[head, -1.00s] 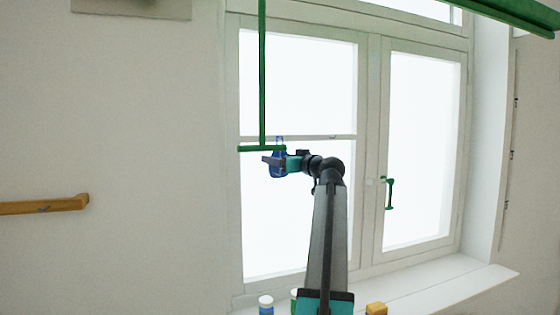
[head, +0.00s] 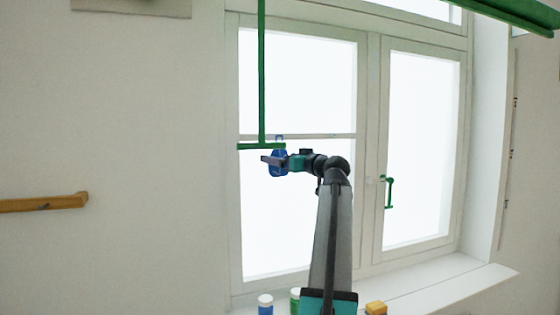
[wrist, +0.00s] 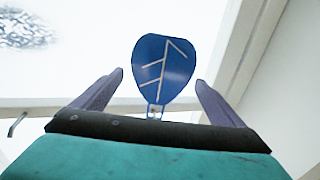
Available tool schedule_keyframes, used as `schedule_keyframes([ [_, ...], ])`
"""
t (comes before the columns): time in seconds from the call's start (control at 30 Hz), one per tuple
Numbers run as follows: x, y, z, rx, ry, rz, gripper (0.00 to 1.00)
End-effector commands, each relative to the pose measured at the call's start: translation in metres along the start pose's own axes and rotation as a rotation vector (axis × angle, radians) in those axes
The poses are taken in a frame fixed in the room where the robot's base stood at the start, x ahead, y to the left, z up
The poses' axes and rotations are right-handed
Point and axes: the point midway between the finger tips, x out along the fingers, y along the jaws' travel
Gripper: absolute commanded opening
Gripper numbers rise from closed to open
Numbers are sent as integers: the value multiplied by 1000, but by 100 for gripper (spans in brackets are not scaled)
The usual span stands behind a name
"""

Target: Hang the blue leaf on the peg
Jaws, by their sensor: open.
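The blue leaf (head: 282,169) is upright at the right end of the green crossbar (head: 258,147), in front of the bright window. Its small loop (head: 279,138) shows at and above the bar's end; I cannot tell for certain that the bar passes through it. My gripper (head: 268,160) is at the leaf, partly covering it in the head view. In the wrist view my gripper (wrist: 160,85) is open, with a clear gap between each finger and the leaf (wrist: 160,82). The leaf shows pale vein lines there, its loop end toward the palm. The peg is not clear in that view.
A green rod (head: 261,70) runs upward from the crossbar. The window (head: 300,215) lies behind, with a green handle (head: 389,192) to the right. A blue jar (head: 265,304) and a yellow block (head: 376,308) are by the sill (head: 445,283). A wooden rail (head: 45,203) is on the left wall.

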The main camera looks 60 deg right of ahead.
Motion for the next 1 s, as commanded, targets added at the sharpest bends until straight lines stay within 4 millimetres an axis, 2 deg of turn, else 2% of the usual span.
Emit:
schedule_keyframes([
  [0.6, -97, -1, 2, -1, 1, 1, 92],
  [0.8, -115, -1, 1, -1, 0, 0, 92],
  [1.0, -120, 0, 0, 0, 0, 0, 92],
])
